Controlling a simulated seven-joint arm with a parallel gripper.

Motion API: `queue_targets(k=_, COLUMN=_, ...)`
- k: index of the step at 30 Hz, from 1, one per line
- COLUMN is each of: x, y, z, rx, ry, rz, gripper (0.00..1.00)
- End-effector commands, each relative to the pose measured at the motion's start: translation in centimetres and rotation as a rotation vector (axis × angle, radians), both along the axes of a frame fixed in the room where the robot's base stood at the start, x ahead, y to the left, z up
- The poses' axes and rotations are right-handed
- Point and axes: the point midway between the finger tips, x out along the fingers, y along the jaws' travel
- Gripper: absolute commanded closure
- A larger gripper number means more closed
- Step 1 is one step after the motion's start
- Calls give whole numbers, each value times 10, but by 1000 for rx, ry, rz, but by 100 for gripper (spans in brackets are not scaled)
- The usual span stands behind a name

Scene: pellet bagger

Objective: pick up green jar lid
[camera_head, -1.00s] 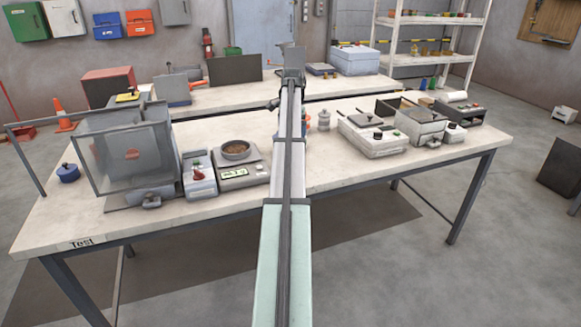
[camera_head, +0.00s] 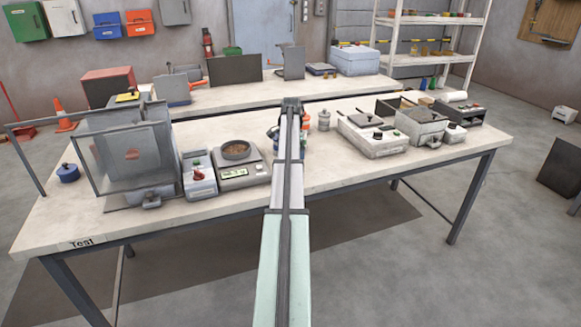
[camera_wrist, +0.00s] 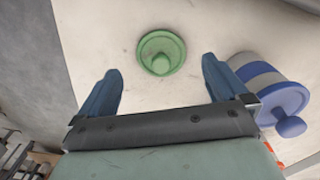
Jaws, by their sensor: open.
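The green jar lid (camera_wrist: 161,52) shows in the wrist view, a round disc with a raised knob, lying on the pale tabletop. My gripper (camera_wrist: 160,82) is open, its two blue fingers spread to the left and right. The lid appears between and a little beyond the fingertips, apart from both; nothing is held. In the head view my arm hides the lid, and the end of my arm (camera_head: 291,104) is over the middle of the front table (camera_head: 335,180).
A blue and white jar (camera_wrist: 270,86) with a blue knob stands just right of the right finger. In the head view a scale with a bowl (camera_head: 236,152) is left of my arm. A grey lidded jar (camera_head: 323,120) and a boxy machine (camera_head: 373,134) are to the right.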

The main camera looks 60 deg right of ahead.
Motion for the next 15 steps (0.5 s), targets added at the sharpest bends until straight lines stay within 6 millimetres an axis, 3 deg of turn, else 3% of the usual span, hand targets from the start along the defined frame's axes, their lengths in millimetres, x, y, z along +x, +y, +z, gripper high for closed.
queue_targets(k=6, x=2, y=1, z=-29, rx=0, ry=0, rz=1, gripper=0)
queue_targets(k=15, x=2, y=0, z=-32, rx=-1, ry=-1, rz=1, gripper=2)
